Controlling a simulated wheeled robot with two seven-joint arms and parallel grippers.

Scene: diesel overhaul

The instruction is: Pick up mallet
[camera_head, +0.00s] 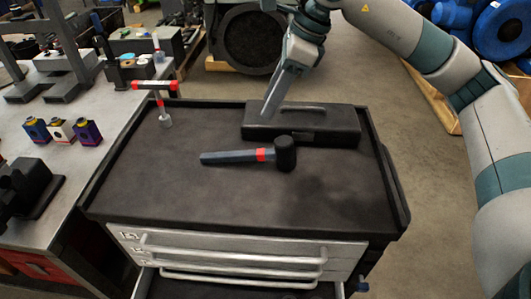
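The mallet (238,157) lies on its side on the black top of the tool cart (180,195). Its dark cylindrical head points right, its grey handle points left, and a red band sits near the head. My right gripper (270,107) comes in from the upper right and points down. In the picture its tip overlaps the left part of the black toolbox, above and behind the mallet, apart from it. The gripper is seen edge-on, so the gap between its fingers does not show. My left gripper is out of view.
A closed black toolbox (325,126) stands behind the mallet. A red-and-white T-handled tool (159,99) stands at the cart's back left. A workbench (100,155) with small boxes is on the left. A drawer (235,288) is open at the cart's front. The cart's front top is clear.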

